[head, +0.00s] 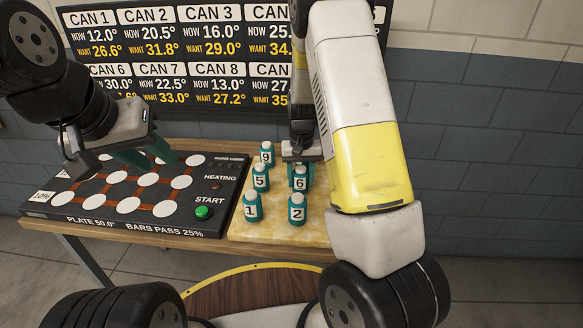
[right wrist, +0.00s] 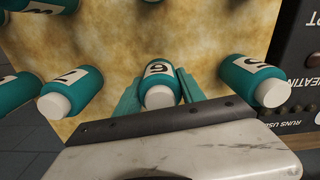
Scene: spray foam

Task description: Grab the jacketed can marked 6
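The jacketed can marked 6 (head: 300,184) is teal with a white label and white cap, upright on the pale yellow board (head: 278,230). My right gripper (head: 301,160) is lowered over it from behind and above. In the right wrist view the can (right wrist: 158,72) stands between my right gripper's two teal fingers (right wrist: 159,90), one on each side, very close to it. I cannot tell whether they press on it. My left gripper (head: 147,156) is open and empty above the black plate device.
Cans 5 (head: 261,178), 9 (head: 267,151), 1 (head: 253,208) and 2 (head: 297,209) stand close by on the board. The black plate device (head: 120,222) with white discs and a green button (head: 204,212) lies left. A temperature sign (head: 165,45) hangs behind.

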